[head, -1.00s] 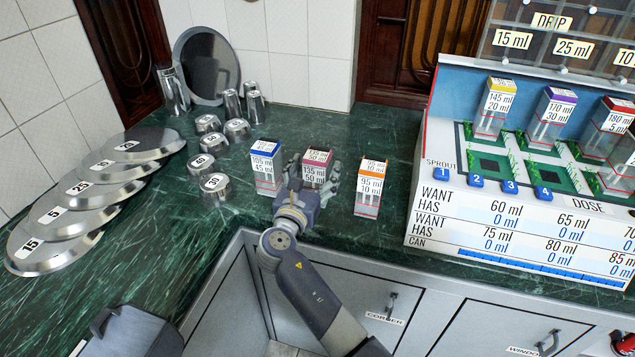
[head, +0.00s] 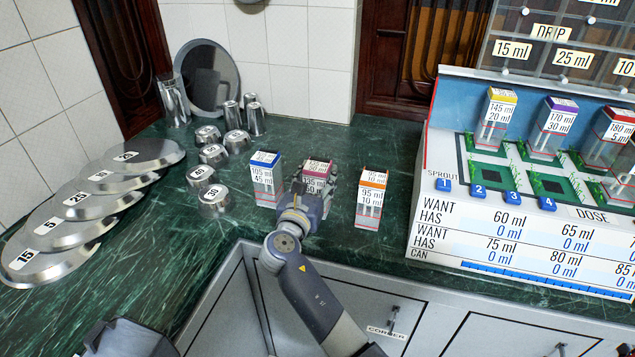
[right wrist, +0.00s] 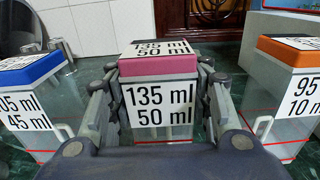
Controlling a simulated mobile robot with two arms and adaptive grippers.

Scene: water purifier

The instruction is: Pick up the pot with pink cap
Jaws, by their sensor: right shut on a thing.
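The pot with the pink cap (head: 316,176) stands upright between two similar pots in the head view, labelled 135 ml and 50 ml. In the right wrist view the pink-capped pot (right wrist: 158,68) is central. My right gripper (head: 312,192) is shut on this pot. In the right wrist view the fingers of my right gripper (right wrist: 159,103) press against its left and right sides, below the cap. The pot's lower part is hidden by the gripper, so I cannot tell whether it touches the counter. My left gripper is not clearly seen.
A blue-capped pot (head: 265,178) stands close on the left, an orange-capped pot (head: 370,198) on the right. Metal cups (head: 213,200) and numbered discs (head: 50,260) lie further left. The dosing stand (head: 445,235) is at the right. The green counter (head: 340,140) is clear behind the pots.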

